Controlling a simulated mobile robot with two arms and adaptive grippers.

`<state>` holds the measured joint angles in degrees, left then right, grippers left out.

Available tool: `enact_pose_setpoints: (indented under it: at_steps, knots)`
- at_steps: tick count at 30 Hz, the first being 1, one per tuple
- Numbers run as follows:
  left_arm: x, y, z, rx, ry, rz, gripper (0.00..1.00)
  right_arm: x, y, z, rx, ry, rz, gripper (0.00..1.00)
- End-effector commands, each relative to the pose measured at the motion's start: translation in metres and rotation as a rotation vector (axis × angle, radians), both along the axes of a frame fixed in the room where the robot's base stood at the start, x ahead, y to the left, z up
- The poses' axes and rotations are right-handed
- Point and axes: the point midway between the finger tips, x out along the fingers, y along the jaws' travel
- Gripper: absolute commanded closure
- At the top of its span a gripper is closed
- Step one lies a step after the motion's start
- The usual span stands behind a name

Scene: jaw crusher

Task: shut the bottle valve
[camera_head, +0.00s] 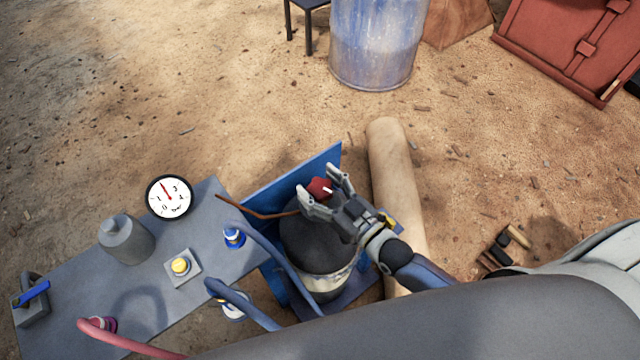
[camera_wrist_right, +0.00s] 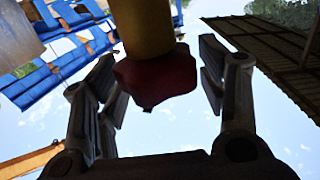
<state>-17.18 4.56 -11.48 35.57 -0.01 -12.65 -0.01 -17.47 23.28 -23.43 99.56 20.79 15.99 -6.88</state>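The bottle valve has a red knob (camera_head: 319,187) on top of a dark grey gas bottle (camera_head: 318,243) in a blue stand (camera_head: 290,192). In the right wrist view the red knob (camera_wrist_right: 152,82) sits under a yellowish valve body (camera_wrist_right: 143,28). My right gripper (camera_head: 320,179) is open, with its fingers on either side of the knob. The right wrist view shows gaps between the knob and the fingers (camera_wrist_right: 160,90), so they look apart from it. My left gripper is not in view.
A grey bench (camera_head: 145,262) at left carries a pressure gauge (camera_head: 170,197), a yellow button (camera_head: 180,266) and hose fittings. Blue hoses (camera_head: 255,243) run close to the bottle. A beige pipe (camera_head: 393,165) lies right of the stand. A blue barrel (camera_head: 375,40) stands behind on open sandy ground.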

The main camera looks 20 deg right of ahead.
Motion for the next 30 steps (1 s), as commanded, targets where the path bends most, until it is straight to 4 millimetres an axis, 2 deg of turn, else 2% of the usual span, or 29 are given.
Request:
enact_pose_setpoints:
  at_steps: [1,7,14,30]
  knots:
    - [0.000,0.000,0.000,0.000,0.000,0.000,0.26,0.000,0.000,0.000,0.000,0.000,0.000,0.46]
    - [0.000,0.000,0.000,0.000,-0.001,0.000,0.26,0.000,0.000,0.000,0.000,0.000,0.000,0.72]
    - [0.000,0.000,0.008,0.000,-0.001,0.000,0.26,0.000,0.001,0.003,0.005,-0.003,-0.038,0.72]
    - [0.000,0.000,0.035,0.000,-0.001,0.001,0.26,0.001,0.000,0.004,0.007,-0.004,-0.312,0.72]
